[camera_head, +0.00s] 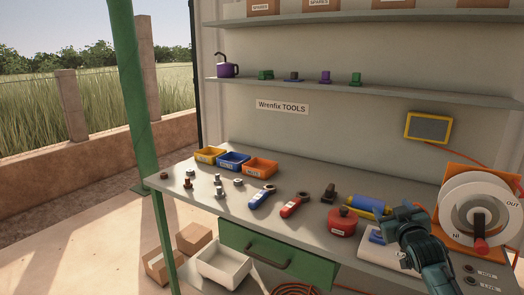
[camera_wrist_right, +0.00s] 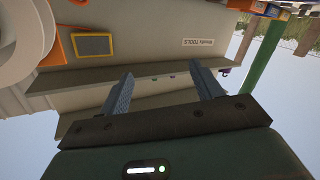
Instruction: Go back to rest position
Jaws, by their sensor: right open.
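My right arm comes in from the lower right of the head view, over the right part of the workbench (camera_head: 330,234). My right gripper (camera_head: 405,212) is at its upper end, near a white block-like base (camera_head: 376,252) and left of a round white dial on an orange plate (camera_head: 449,180). In the right wrist view my right gripper (camera_wrist_right: 160,78) has its two fingers spread wide with nothing between them. That view is turned over and shows the back wall and a shelf beyond the fingers. My left gripper is in neither view.
A red round container (camera_head: 342,222) and a blue and yellow cylinder (camera_head: 368,205) stand close left of my right arm. Yellow, blue and orange bins (camera_head: 260,168) sit farther left, with several small tools in front. A green drawer (camera_head: 262,255) is shut below the top.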

